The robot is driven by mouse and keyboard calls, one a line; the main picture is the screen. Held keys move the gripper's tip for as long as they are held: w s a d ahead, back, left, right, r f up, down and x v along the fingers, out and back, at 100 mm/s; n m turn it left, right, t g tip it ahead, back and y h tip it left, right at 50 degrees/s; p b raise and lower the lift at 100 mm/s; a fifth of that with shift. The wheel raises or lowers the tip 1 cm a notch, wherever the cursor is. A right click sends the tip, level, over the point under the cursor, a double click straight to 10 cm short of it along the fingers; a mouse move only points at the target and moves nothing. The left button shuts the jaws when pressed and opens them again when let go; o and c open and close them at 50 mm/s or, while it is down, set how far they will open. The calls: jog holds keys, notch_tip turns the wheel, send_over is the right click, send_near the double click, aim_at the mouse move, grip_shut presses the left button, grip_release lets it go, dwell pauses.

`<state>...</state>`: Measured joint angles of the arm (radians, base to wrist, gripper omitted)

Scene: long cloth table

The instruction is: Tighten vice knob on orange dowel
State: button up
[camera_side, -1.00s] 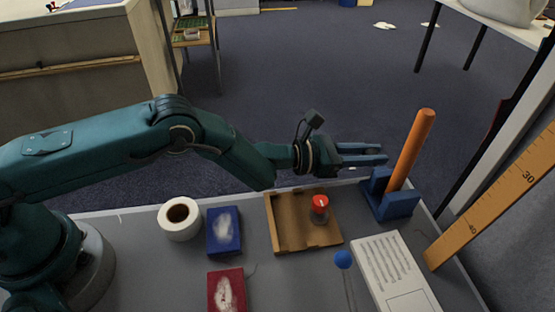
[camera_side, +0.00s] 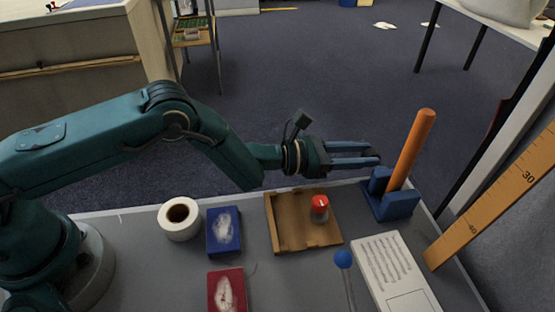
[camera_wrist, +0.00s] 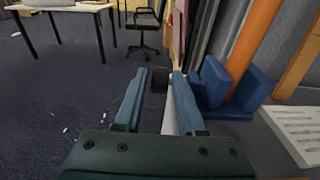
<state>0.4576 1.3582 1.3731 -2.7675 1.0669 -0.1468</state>
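The orange dowel (camera_side: 411,150) stands tilted in the blue vice (camera_side: 392,203) at the table's far right corner. In the wrist view a dark, rounded piece, seemingly the vice knob (camera_wrist: 158,80), shows between the open fingertips. I cannot tell whether the fingers touch it. In the side view the knob is not clearly visible.
A wooden tray (camera_side: 287,228) holds a red-topped jar (camera_side: 319,207). A white roll (camera_side: 179,219), blue box (camera_side: 223,231), red box (camera_side: 227,290), blue ball on a stick (camera_side: 343,260) and printed sheet (camera_side: 390,268) lie nearby. A ruler (camera_side: 490,205) leans at right.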

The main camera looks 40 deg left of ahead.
jog(key=shift+v, duration=1.5)
notch_tip(320, 180, up, 7)
jog(key=g+y, duration=0.2)
send_over(365, 154)
jog(key=s+a, duration=0.2)
notch_tip(365, 154, down, 6)
jog(key=shift+s+a+r, duration=0.1)
jog(key=shift+s+r, duration=0.05)
jog(key=shift+r, duration=0.05)
jog(key=shift+x, duration=2.5)
jog(key=shift+f, duration=0.1)
